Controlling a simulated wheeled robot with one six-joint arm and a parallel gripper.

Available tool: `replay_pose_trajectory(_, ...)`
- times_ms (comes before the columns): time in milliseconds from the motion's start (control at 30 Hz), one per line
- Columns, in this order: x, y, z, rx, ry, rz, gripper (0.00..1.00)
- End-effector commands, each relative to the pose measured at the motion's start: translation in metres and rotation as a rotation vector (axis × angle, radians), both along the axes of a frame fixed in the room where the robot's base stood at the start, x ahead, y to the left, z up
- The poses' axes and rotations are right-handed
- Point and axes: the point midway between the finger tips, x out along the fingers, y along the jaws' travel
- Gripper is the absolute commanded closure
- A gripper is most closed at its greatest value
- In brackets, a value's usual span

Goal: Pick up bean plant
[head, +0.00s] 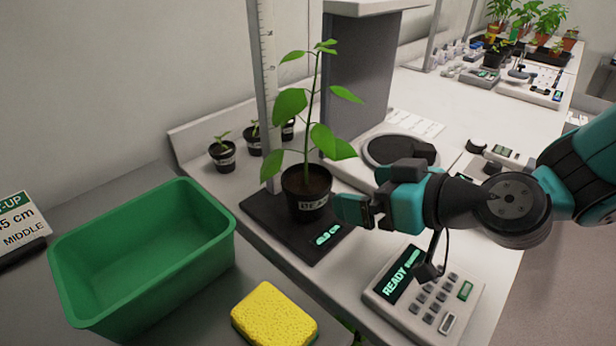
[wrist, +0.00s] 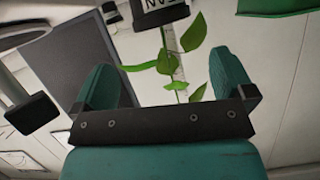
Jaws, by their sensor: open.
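My gripper (head: 374,193) is just right of the pot, at about pot height. In the wrist view the gripper (wrist: 166,72) has its fingers wide apart with nothing held. The pot (wrist: 160,14) shows beyond them at the top edge, partly cut off, with leaves (wrist: 193,33) hanging below it in the picture. The pot is not between the fingers.
A green bin (head: 145,255) and a yellow sponge (head: 274,315) are at front left. Several small seedling pots (head: 223,156) stand behind the plant. A round-plated scale (head: 385,150) is behind my gripper. A keypad device (head: 424,296) reading READY is in front.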

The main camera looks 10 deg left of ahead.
Motion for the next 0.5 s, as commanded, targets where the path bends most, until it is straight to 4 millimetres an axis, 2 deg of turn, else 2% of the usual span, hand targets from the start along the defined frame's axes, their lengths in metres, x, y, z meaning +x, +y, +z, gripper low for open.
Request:
replay_pose_trajectory(33,0.004,0.013,-0.004,0.0,0.0,0.01,0.0)
replay_pose_trajectory(200,0.019,0.039,-0.017,0.0,-0.002,0.007,0.0)
replay_pose_trajectory(500,0.03,0.059,-0.028,0.001,0.001,0.005,0.0)
